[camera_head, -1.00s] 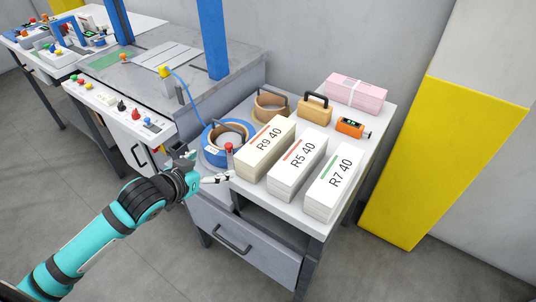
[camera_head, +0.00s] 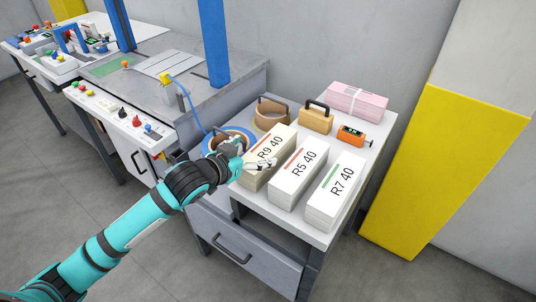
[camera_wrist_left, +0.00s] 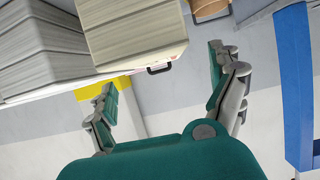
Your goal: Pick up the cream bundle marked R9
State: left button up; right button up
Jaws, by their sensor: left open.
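The cream bundle marked R9 (camera_head: 283,141) lies on the white tabletop, leftmost of three bundles in a row. My left gripper (camera_head: 262,164) is open and overlaps the near-left part of the R9 bundle in the head view. In the left wrist view the cream bundle (camera_wrist_left: 135,32) fills the upper middle, beyond the gap between the two spread fingers of the gripper (camera_wrist_left: 163,70). The gap holds nothing, and I cannot tell whether a finger touches the bundle. My right gripper is not in view.
White bundles marked R5 (camera_head: 298,172) and R7 (camera_head: 335,192) lie close to the right. A blue ring (camera_head: 217,141) is partly hidden by my gripper.

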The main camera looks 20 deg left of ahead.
aim_at(265, 148)
pick_arm(q)
jog(key=shift+p+x, duration=0.4)
jog(key=shift+x, duration=2.35)
jog(key=shift+s+d, duration=0.1)
jog(key=shift+s, duration=0.05)
jog(key=c, duration=1.7)
jog(key=shift+r, duration=0.2)
jog(key=shift+c, duration=0.3)
